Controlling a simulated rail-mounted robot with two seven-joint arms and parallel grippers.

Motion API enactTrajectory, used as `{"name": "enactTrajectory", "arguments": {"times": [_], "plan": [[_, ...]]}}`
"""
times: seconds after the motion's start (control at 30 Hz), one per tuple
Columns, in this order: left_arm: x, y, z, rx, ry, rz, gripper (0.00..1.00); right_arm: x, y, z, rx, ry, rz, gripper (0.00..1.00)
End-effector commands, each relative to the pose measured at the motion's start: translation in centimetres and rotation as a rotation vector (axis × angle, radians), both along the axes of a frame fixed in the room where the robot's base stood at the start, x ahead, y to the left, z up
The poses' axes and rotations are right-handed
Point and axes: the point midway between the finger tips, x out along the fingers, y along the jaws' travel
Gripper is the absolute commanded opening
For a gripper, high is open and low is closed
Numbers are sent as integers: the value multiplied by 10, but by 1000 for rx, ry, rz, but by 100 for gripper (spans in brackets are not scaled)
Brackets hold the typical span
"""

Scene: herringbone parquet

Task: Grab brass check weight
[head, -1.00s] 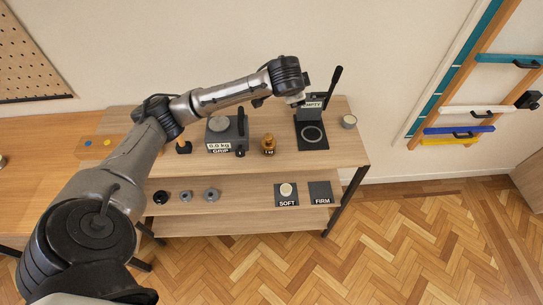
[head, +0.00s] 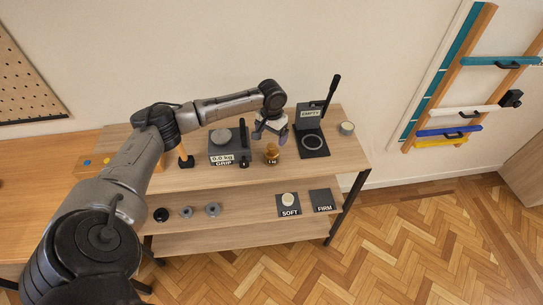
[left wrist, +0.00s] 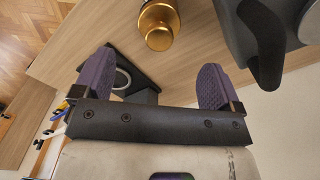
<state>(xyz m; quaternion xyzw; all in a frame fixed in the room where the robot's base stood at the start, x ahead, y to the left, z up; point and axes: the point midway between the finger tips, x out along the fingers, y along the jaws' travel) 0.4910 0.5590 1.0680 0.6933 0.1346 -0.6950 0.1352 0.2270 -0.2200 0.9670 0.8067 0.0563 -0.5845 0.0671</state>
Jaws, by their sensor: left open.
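The brass check weight (head: 271,155) stands upright on the top shelf of the wooden rack, between the grip gauge and the black lever press. In the left wrist view the weight (left wrist: 158,26) shows its round golden top, beyond the fingertips. My left gripper (head: 270,134) is just behind and above the weight in the head view. Its purple-padded fingers (left wrist: 155,75) are spread apart with nothing between them, and no contact with the weight shows. My right gripper is in neither view.
The grip gauge (head: 228,146) stands left of the weight, its dark handle (left wrist: 262,45) close by in the wrist view. The lever press (head: 312,142) and a small round tin (head: 347,128) stand to the right. Lower shelf holds SOFT (head: 289,210) and FIRM (head: 322,207) pads.

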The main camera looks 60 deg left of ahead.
Motion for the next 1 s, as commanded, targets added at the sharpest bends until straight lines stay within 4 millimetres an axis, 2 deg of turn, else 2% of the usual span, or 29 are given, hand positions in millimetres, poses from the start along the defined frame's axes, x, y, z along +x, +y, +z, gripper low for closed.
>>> {"name": "enactTrajectory", "arguments": {"times": [0.13,0.47,0.8,1.0], "plan": [[0,0,-22,0,0,0,90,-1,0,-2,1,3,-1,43],[0,0,-41,0,-1,-1,90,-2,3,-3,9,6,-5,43],[-2,-2,-81,0,-1,-1,90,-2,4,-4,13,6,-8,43],[-2,-2,-88,2,-1,-2,90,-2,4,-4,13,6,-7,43]]}}
